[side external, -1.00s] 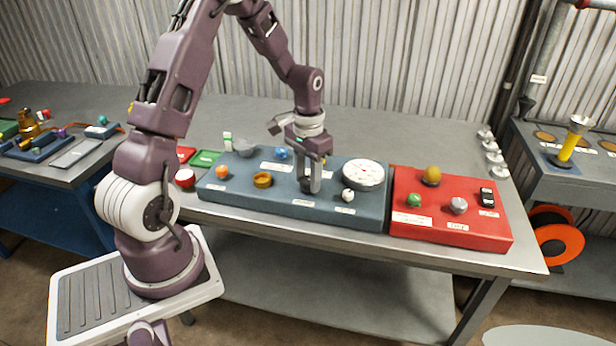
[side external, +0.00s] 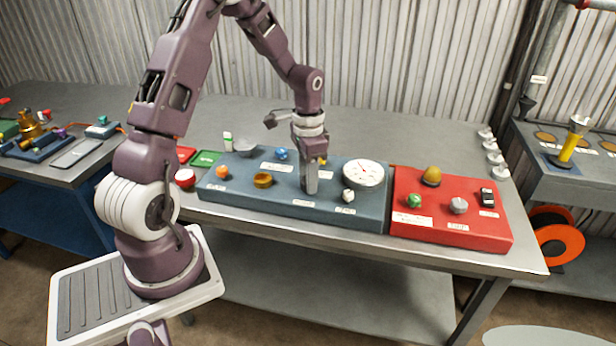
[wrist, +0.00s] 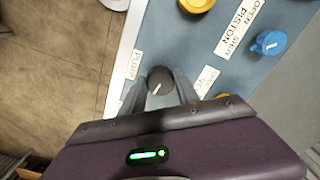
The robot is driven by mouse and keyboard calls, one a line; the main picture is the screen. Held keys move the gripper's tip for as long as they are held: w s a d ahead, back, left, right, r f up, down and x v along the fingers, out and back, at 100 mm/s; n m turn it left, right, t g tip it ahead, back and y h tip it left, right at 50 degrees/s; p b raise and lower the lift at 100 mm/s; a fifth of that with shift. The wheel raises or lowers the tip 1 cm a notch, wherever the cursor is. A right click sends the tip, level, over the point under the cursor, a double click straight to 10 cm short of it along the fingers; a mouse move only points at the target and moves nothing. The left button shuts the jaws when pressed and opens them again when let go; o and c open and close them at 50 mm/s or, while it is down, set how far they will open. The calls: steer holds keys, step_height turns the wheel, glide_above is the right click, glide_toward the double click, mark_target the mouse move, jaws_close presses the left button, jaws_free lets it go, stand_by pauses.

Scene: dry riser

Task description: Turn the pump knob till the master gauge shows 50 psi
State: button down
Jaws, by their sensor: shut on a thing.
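The pump knob (wrist: 159,82) is dark and round with a white pointer line, and shows in the wrist view beside a label reading PUMP (wrist: 136,65). My gripper (wrist: 160,90) is shut on it, one finger on each side. In the side view my gripper (side external: 311,188) points straight down onto the blue panel (side external: 235,196) and hides the knob. The master gauge (side external: 363,173) is a round white dial just right of my gripper. A reddish needle shows on it, but its reading is too small to tell.
The blue panel also bears a yellow ring-shaped knob (side external: 263,180), an orange knob (side external: 222,172), a blue knob (side external: 282,154) and a white knob (side external: 348,195) close to my gripper. A red panel (side external: 450,220) with several knobs adjoins at the right.

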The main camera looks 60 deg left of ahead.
steer(key=c, duration=0.9)
jaws_free()
step_height(320, 180, up, 7)
steer(key=shift+r, duration=0.1)
steer(key=s+d+r+n+t+y, duration=0.1)
steer(key=s+d+r+t, duration=0.3)
steer(key=s+d+r, duration=1)
steer(key=s+d+n+t+h, duration=0.1)
steer(key=s+d, duration=0.3)
steer(key=s, duration=0.2)
steer(key=shift+t, duration=0.3)
